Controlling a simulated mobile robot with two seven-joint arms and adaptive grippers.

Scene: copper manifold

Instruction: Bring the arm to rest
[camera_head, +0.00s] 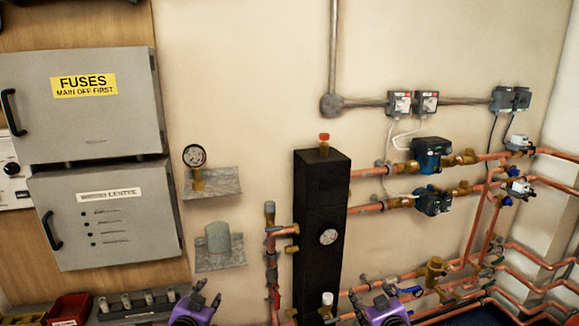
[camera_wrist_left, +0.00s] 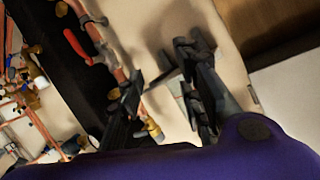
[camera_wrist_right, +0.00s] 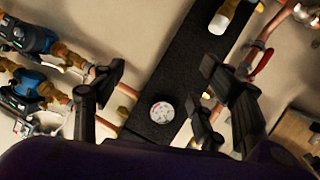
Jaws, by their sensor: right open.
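My left gripper (camera_head: 207,298) is at the bottom of the head view, left of the black manifold column. In the left wrist view its two fingers (camera_wrist_left: 165,85) stand apart, with wall and a bit of brass fitting behind the gap. My right gripper (camera_head: 390,294) is at the bottom of the head view, right of the column and in front of the lower copper pipes. In the right wrist view its fingers (camera_wrist_right: 160,85) are wide apart. Nothing sits between them; the black column and its round gauge (camera_wrist_right: 162,112) lie behind.
The black column (camera_head: 318,230) stands against the wall with copper pipes and pumps (camera_head: 430,155) to its right. Two small shelves hold a gauge (camera_head: 195,158) and a grey cylinder (camera_head: 217,238). Grey fuse cabinets (camera_head: 90,130) hang left. A red bin (camera_head: 70,309) is at bottom left.

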